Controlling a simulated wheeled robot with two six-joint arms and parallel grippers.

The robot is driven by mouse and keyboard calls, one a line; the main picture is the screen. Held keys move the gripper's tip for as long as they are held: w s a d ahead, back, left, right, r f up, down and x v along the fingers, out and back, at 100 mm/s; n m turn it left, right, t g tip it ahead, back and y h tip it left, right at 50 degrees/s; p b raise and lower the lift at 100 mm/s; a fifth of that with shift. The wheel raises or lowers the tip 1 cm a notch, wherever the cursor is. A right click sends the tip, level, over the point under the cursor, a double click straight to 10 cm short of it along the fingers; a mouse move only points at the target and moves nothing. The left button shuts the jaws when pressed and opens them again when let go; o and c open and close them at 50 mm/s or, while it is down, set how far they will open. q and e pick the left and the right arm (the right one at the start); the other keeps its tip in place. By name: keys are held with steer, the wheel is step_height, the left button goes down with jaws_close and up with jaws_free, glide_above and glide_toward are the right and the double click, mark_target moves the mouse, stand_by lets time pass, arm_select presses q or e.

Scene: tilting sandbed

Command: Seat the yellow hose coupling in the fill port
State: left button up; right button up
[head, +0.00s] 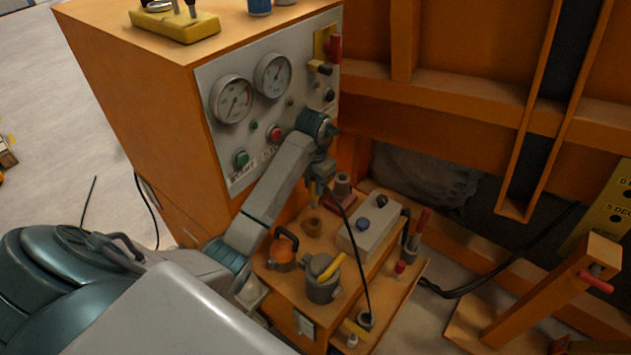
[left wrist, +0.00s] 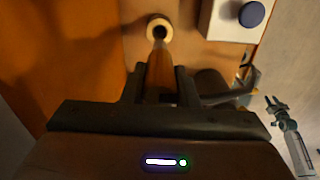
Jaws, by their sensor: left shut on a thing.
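My left gripper (head: 316,182) points down over the orange bench beside the gauge panel. It is shut on the hose coupling (left wrist: 160,72), which looks orange-brown in the left wrist view. A small yellow part of it (head: 312,190) shows below the jaws in the head view. A brass ring with a dark hole, seemingly the fill port (head: 313,226), stands on the bench top below the gripper. It also shows in the left wrist view (left wrist: 160,24), where the coupling's tip overlaps its near edge. I cannot tell whether they touch. My right gripper is not seen in the head view.
A pale box with a blue knob (head: 369,232) stands right of the ring. The gauge cabinet (head: 215,100) rises behind. A black cable (head: 359,250) crosses the bench.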

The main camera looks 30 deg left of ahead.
mark_target(314, 208)
arm_select(q)
steer(key=shift+w+a+f, duration=0.1)
steer(key=shift+w+f, duration=0.05)
steer(key=shift+f, duration=0.05)
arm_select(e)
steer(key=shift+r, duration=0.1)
